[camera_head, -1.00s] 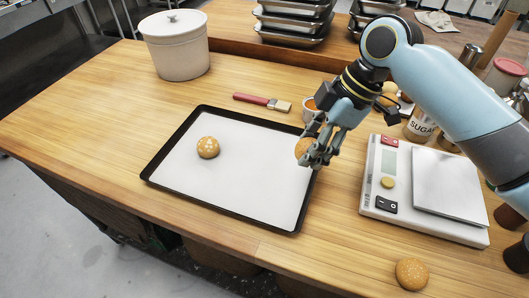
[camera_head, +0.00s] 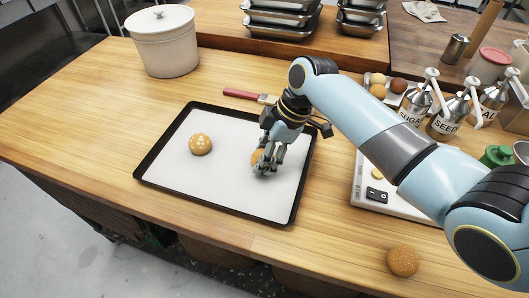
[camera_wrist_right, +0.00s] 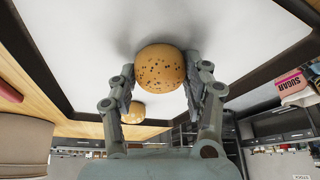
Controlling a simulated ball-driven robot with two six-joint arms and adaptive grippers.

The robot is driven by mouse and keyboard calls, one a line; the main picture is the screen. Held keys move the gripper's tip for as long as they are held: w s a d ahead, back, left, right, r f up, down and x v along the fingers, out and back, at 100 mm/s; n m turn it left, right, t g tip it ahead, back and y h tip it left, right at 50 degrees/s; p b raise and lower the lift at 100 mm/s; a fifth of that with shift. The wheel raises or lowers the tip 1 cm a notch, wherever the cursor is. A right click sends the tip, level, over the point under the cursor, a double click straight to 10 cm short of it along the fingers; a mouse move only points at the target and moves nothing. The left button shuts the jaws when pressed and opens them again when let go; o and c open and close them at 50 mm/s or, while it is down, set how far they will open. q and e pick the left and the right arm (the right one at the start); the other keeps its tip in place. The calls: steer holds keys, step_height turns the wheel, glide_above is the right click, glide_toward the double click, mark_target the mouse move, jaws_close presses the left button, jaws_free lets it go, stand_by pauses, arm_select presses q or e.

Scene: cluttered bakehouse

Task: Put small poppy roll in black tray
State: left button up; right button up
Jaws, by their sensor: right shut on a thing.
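The small poppy roll (camera_wrist_right: 160,69), golden with dark specks, is between the fingers of my right gripper (camera_wrist_right: 162,92) in the right wrist view. My right gripper (camera_head: 268,164) is shut on it over the right half of the black tray (camera_head: 157,182). In the head view the fingers hide most of the poppy roll (camera_head: 257,157). I cannot tell whether the roll touches the tray's white liner. Another roll (camera_head: 200,144) with pale flakes lies on the left half of the tray; a roll also shows behind in the wrist view (camera_wrist_right: 132,112). My left gripper is not in view.
A seeded roll (camera_head: 403,261) lies on the table at the front right. A scale (camera_head: 366,180) stands right of the tray, partly behind my arm. A red-handled brush (camera_head: 240,94) lies behind the tray. A lidded white pot (camera_head: 163,45) and several dispensers (camera_head: 414,103) stand further back.

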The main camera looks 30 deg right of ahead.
steer(key=shift+f, duration=0.1)
steer(key=o, duration=0.9)
steer(key=shift+c, duration=0.2)
steer(key=v, duration=1.2)
